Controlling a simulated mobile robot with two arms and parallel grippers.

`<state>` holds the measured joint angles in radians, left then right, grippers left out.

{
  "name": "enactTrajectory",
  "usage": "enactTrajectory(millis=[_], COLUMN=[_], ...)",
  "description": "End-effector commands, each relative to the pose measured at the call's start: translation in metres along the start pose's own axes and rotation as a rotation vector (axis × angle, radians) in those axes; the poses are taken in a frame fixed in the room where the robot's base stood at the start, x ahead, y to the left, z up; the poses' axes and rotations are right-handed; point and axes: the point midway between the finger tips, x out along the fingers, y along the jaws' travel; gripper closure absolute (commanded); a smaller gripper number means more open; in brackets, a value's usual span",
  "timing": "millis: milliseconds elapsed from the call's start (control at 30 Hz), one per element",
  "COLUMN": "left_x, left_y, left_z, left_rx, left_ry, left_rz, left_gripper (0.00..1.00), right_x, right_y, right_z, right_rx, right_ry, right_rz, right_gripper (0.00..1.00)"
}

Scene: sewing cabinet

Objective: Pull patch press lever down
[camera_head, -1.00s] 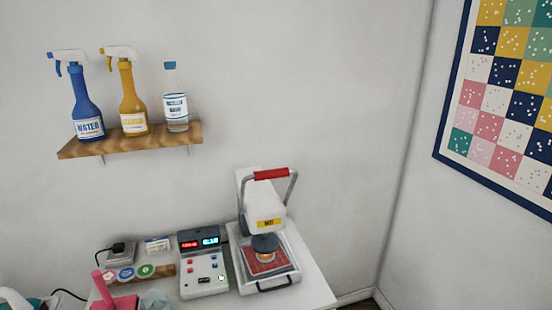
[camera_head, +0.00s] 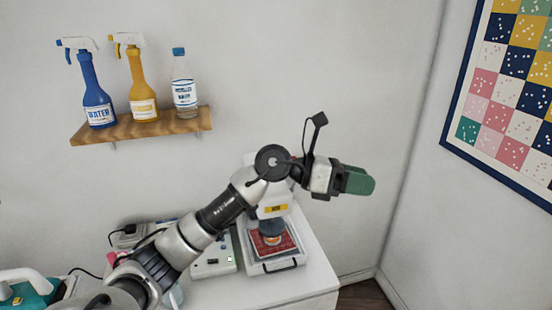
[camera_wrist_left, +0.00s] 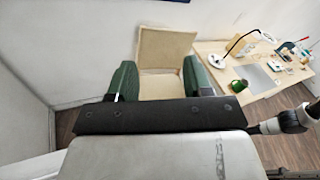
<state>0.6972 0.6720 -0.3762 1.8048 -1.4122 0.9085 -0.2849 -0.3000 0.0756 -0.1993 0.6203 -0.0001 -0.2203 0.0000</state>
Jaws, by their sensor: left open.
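The white patch press (camera_head: 270,268) stands on the white table, with a red patch and a dark round press head over its base. Its upper body and red-handled lever are mostly hidden behind my left arm in the head view. My left gripper (camera_head: 358,181) is open and empty, in the air above and to the right of the press, pointing right. In the left wrist view its two green fingers (camera_wrist_left: 160,80) are spread apart with nothing between them. The press is not in the wrist view. My right gripper is not in view.
A wooden shelf (camera_head: 150,127) with two spray bottles and a clear bottle hangs at upper left. A control box (camera_head: 212,262) stands left of the press, partly behind my arm.

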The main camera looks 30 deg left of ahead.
Motion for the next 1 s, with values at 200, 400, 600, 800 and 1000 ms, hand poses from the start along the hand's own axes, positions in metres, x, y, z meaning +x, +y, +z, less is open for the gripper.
enactTrajectory(millis=[200, 400, 600, 800, 1000], left_x=[-0.078, -0.171, -0.212, -0.205, -0.190], left_y=[0.062, 0.088, 0.089, 0.101, 0.123], left_z=[0.022, 0.048, 0.058, 0.043, 0.017], left_rx=[0.250, 0.250, 0.204, 0.198, 0.197], left_ry=[0.510, 0.843, 0.967, 0.979, 0.976], left_rz=[0.302, 0.553, 0.649, 0.650, 0.648], left_gripper=[0.49, 0.49, 0.49, 0.49, 0.49], right_x=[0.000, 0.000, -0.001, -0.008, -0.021], right_y=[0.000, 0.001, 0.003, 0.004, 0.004], right_z=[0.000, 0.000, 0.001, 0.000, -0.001], right_rx=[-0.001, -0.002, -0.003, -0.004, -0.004], right_ry=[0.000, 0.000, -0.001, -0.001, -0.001], right_rz=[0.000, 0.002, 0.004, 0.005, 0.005], right_gripper=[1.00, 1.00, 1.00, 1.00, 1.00])
